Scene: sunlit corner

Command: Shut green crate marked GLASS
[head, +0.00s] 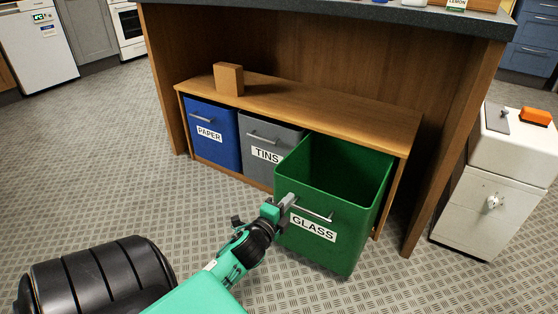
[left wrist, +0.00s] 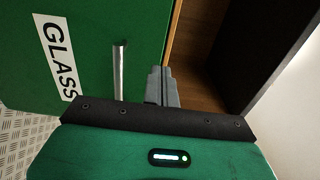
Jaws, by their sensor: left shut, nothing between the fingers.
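The green crate marked GLASS (head: 330,190) is pulled well out of the wooden bench, in the right-hand bay, with its open top showing. Its bar handle (head: 312,211) and white label are on the front face. My left gripper (head: 287,201) is shut and empty, at the left end of the crate's handle in the head view. My right gripper is not in view.
The blue PAPER crate (head: 213,131) and grey TINS crate (head: 262,147) sit inside the bench (head: 330,108). A wooden block (head: 228,79) stands on top. A white cabinet (head: 490,205) stands at the right.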

